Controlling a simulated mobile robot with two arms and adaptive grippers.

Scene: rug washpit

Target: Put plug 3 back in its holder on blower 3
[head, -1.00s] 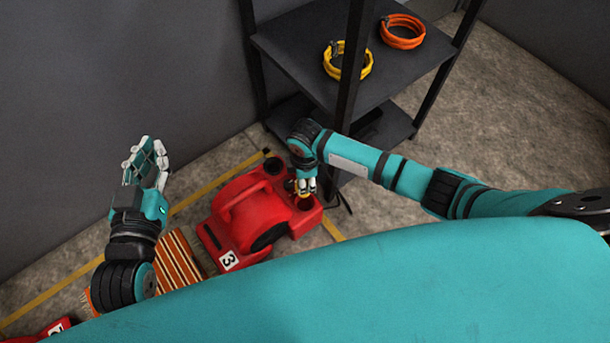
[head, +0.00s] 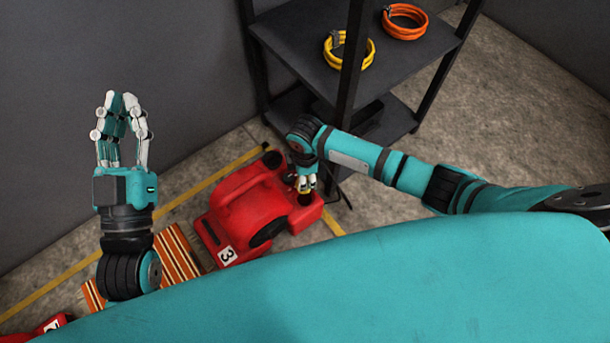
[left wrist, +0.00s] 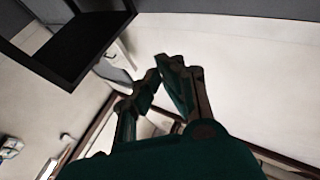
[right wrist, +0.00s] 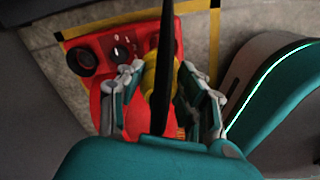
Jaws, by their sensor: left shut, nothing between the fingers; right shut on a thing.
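Blower 3 (head: 245,205) is red, marked with a white "3" label, and stands on the floor in the head view. Its red top (right wrist: 105,42) shows in the right wrist view. My right gripper (head: 306,184) is at the blower's right end, shut on plug 3 (right wrist: 150,76), which looks yellow. A black cable (right wrist: 168,25) crosses in front of the plug there. The holder is hidden by the fingers, and I cannot tell whether the plug sits in it. My left gripper (head: 120,98) is shut and empty, raised left of the blower, its fingers pointing up in the picture.
A dark shelf rack (head: 300,45) stands behind the blower, with a yellow coil (head: 349,50) and an orange coil (head: 405,21) on it. An orange striped rug (head: 178,255) lies left of the blower. Open floor (head: 440,120) is at the right.

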